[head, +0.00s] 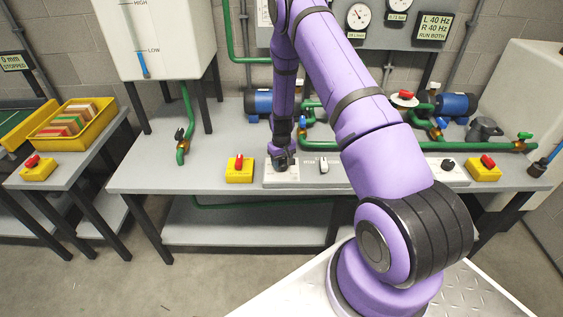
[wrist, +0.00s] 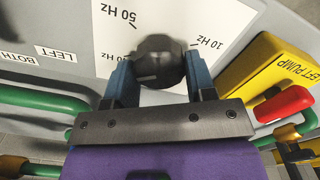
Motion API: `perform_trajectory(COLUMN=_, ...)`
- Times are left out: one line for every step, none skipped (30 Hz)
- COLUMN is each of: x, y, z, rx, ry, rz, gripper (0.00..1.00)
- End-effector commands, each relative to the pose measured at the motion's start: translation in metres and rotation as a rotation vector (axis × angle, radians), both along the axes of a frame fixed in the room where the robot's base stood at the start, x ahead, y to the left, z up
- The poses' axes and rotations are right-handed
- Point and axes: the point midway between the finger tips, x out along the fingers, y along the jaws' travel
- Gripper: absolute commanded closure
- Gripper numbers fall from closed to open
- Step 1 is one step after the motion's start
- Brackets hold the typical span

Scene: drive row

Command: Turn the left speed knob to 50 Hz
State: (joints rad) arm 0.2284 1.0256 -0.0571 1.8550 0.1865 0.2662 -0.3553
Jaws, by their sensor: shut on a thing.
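The left speed knob (wrist: 158,62) is dark and round on a pale dial plate (wrist: 160,18) in the wrist view. Printed marks there read 50 Hz at upper left and 10 Hz at right; another Hz label at left is partly cut off by a finger. My gripper (wrist: 159,70) has its blue fingers on either side of the knob and is shut on it. The knob's pointer cannot be made out. In the head view my gripper (head: 282,160) is low over the panel's left end, hiding the knob. The display (head: 433,27) reads L 40 Hz, R 40 Hz, RUN BOTH.
A yellow switch box (head: 238,175) with a red handle, labelled LEFT PUMP in the wrist view (wrist: 265,72), stands close beside the panel. A white selector (head: 323,164) and the right knob (head: 447,164) sit further right. Green pipes (head: 470,145) run behind.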

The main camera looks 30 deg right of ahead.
Motion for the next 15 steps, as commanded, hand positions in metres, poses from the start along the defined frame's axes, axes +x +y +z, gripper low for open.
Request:
perform_trajectory(x=0.0002, y=-0.0006, z=0.0002, rx=-0.001, ry=-0.001, rz=-0.042, gripper=0.73)
perform_trajectory(x=0.0002, y=-0.0006, z=0.0002, rx=-0.001, ry=-0.001, rz=-0.071, gripper=0.73)
perform_trajectory(x=0.0002, y=-0.0006, z=0.0003, rx=-0.001, ry=-0.001, rz=-0.109, gripper=0.73)
perform_trajectory(x=0.0002, y=-0.0006, z=0.0002, rx=-0.001, ry=-0.001, rz=-0.136, gripper=0.73)
perform_trajectory(x=0.0002, y=-0.0006, z=0.0002, rx=-0.001, ry=-0.001, rz=-0.166, gripper=0.73)
perform_trajectory(x=0.0002, y=-0.0007, z=0.0003, rx=-0.001, ry=-0.001, rz=-0.204, gripper=0.73)
perform_trajectory(x=0.0002, y=-0.0008, z=0.0002, rx=-0.001, ry=-0.001, rz=-0.231, gripper=0.73)
perform_trajectory(x=0.0002, y=-0.0010, z=0.0003, rx=-0.001, ry=-0.001, rz=-0.260, gripper=0.73)
perform_trajectory(x=0.0002, y=-0.0011, z=0.0002, rx=-0.001, ry=-0.001, rz=-0.299, gripper=0.73)
perform_trajectory(x=0.0001, y=-0.0012, z=0.0002, rx=-0.001, ry=-0.001, rz=-0.327, gripper=0.73)
perform_trajectory(x=0.0001, y=-0.0012, z=0.0002, rx=-0.001, ry=-0.001, rz=-0.354, gripper=0.73)
perform_trajectory(x=0.0001, y=-0.0012, z=0.0002, rx=-0.001, ry=-0.001, rz=-0.393, gripper=0.73)
perform_trajectory(x=0.0000, y=-0.0013, z=0.0002, rx=-0.001, ry=-0.001, rz=-0.422, gripper=0.73)
perform_trajectory(x=0.0000, y=-0.0014, z=0.0002, rx=-0.001, ry=-0.001, rz=-0.450, gripper=0.73)
perform_trajectory(x=0.0000, y=-0.0016, z=0.0002, rx=-0.001, ry=-0.001, rz=-0.488, gripper=0.73)
